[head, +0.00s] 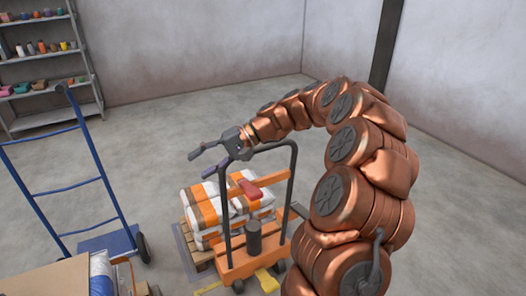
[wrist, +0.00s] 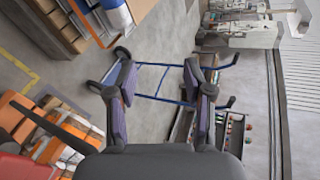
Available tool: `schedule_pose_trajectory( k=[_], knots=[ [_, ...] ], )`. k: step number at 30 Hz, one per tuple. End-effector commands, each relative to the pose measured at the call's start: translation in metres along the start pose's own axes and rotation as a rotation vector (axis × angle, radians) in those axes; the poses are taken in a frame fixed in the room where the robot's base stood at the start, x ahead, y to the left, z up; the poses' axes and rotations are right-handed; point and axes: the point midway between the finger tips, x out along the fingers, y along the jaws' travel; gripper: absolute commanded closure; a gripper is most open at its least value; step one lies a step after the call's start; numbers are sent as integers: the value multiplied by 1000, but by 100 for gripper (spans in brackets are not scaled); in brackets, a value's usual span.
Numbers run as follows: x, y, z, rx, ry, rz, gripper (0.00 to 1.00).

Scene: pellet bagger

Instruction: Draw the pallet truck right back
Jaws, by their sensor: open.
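The pallet truck (head: 240,266) is orange, with a dark upright loop handle (head: 291,175), a red grip piece and a dark cylinder at its base. It stands at a pallet (head: 198,258) stacked with white-and-orange bags (head: 203,205). My gripper (head: 199,165) is open and empty, up by the top left of the loop handle; whether it touches the handle I cannot tell. In the wrist view my gripper (wrist: 158,72) has its fingers spread, with nothing between them. Orange parts of the pallet truck (wrist: 38,118) show at the lower left there. My arm hides the floor right of the truck.
A blue hand truck (head: 78,185) stands at the left, also seen beyond my fingers in the wrist view (wrist: 163,98). A shelf with small coloured items (head: 45,90) is at the back left. Boxes (head: 50,280) fill the front left corner. Floor behind the pallet is clear.

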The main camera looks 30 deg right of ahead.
Motion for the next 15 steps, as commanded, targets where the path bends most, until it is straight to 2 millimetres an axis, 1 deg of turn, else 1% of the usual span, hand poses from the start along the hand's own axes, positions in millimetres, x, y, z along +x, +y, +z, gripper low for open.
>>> schedule_pose_trajectory(
  k=[1, 3, 5, 6, 8, 9, 11, 12, 15],
  knots=[
    [-13, 12, -22, 20, 37, -42, 48],
    [-32, 23, -47, 39, 87, -98, 48],
    [-50, 36, -67, 54, 133, -142, 48],
    [-64, 45, -81, 62, 168, -170, 48],
    [-82, 62, -99, 80, 214, -208, 48],
    [-97, 72, -110, 88, 251, -234, 48],
    [-119, 91, -126, 100, 303, -267, 48],
    [-132, 104, -134, 108, 334, -285, 48],
    [-164, 134, -151, 124, 411, -324, 48]
  ],
)
